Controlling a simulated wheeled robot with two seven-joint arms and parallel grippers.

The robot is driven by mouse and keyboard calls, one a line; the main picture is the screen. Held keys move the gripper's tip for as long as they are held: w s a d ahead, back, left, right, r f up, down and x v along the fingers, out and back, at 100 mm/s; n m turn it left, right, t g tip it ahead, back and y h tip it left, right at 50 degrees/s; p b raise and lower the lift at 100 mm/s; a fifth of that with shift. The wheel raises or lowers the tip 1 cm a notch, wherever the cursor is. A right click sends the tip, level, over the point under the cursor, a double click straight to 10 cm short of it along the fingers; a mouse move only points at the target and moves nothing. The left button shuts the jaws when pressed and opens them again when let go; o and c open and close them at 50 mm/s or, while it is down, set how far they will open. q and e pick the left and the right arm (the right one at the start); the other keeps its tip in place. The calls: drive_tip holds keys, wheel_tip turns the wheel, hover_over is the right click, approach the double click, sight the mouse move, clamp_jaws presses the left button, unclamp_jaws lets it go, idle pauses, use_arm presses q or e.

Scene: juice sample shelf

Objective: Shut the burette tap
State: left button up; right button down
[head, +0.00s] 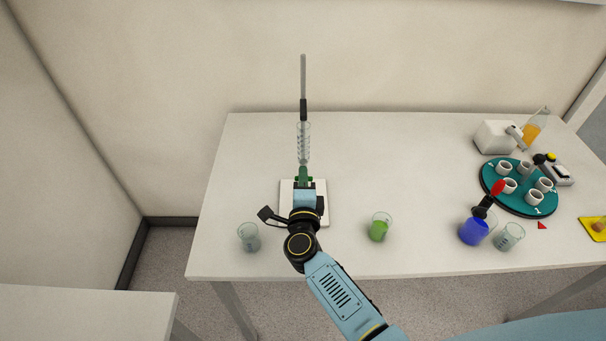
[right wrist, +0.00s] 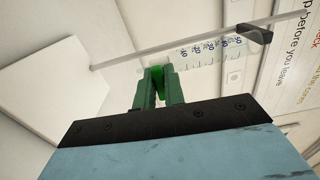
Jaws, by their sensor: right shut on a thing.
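The burette (head: 303,140) stands upright on a white base plate (head: 317,217) near the left end of the table. Its graduated tube also shows in the right wrist view (right wrist: 212,53), lying across that picture. My right gripper (head: 303,176) is at the lower end of the burette. In the right wrist view its dark green fingers (right wrist: 160,86) are shut on the bright green burette tap (right wrist: 155,76). The fingers hide part of the tap, so its exact angle is hard to tell. My left gripper is in neither view.
Beakers stand along the front: a clear one (head: 249,237), a green one (head: 380,227), a blue one (head: 473,231) and another clear one (head: 508,237). A teal round tray (head: 518,208) with white cups is at the right. The table's middle back is clear.

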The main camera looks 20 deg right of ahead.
drive_tip(key=shift+n, duration=0.4)
drive_tip(key=c, duration=1.5)
unclamp_jaws()
drive_tip(key=shift+s, duration=0.1)
drive_tip(key=b+v, duration=0.1)
drive_tip(key=v, duration=1.2)
drive_tip(key=shift+s, duration=0.1)
drive_tip(key=shift+a+r, duration=0.1)
